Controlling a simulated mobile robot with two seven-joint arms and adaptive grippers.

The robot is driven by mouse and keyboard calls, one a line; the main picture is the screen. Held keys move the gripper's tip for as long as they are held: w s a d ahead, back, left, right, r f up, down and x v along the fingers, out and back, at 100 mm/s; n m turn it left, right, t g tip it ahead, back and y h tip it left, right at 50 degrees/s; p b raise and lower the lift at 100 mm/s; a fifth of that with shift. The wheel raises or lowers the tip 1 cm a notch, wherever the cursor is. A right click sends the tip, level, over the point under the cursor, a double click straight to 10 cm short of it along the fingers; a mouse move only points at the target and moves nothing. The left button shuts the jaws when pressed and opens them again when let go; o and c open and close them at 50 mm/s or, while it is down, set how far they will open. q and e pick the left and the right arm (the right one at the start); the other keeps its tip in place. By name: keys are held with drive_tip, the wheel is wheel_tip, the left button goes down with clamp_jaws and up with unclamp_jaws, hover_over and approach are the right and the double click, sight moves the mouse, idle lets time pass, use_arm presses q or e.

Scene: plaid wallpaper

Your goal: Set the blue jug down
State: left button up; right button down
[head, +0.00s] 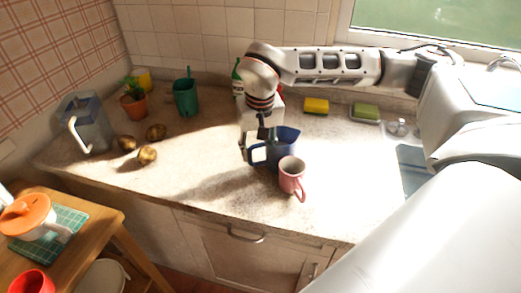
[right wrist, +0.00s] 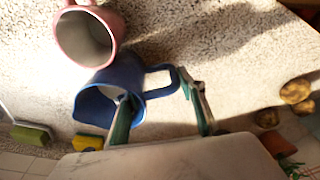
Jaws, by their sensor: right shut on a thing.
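The blue jug (head: 288,136) is upright, or nearly so, over the counter at the middle of the head view. My right gripper (head: 257,149) is shut on the jug at its left, handle side. In the right wrist view the jug (right wrist: 118,75) shows its open mouth. One finger of the gripper (right wrist: 158,95) reaches into the mouth and the other is outside by the handle. Whether the jug's base touches the counter is hard to tell; its lower part is partly hidden by the pink mug and the gripper. My left gripper is not in view.
The pink mug (head: 291,176) stands close in front of the jug. Yellow (head: 316,105) and green (head: 366,111) sponges lie behind, near the sink (head: 411,165). Potatoes (head: 147,155), a green pot (head: 186,97) and a grey pitcher (head: 88,126) are left. The counter (head: 215,165) between is clear.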

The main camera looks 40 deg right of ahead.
wheel_tip(320, 180, up, 20)
drive_tip(key=shift+p, duration=0.3)
idle(1.0)
